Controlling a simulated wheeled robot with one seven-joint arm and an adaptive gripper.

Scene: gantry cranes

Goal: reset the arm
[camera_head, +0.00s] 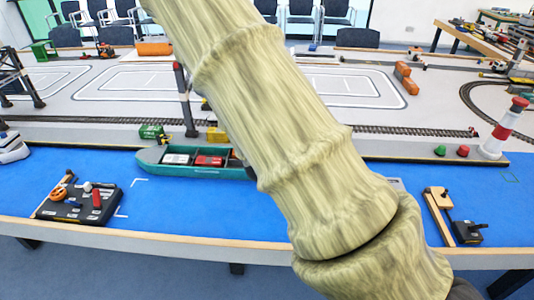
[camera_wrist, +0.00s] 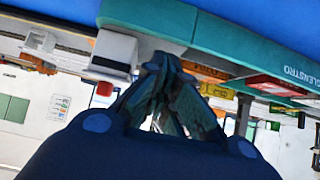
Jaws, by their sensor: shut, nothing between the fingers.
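My arm crosses the middle of the body camera view from the top to the lower right, and its gripper end is not visible there. In the wrist view my gripper (camera_wrist: 165,68) shows with its dark fingers close together and nothing between them. A teal ship (camera_head: 205,172) carrying small containers lies on the blue surface, partly hidden behind my arm. In the wrist view the teal hull (camera_wrist: 235,40) shows just beyond the fingertips, with a red container (camera_wrist: 275,86) in it. I cannot tell whether the fingertips touch the hull.
A wooden piece with a black box (camera_head: 466,232) lies at right. A red and white lighthouse (camera_head: 504,130) stands at the right edge.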

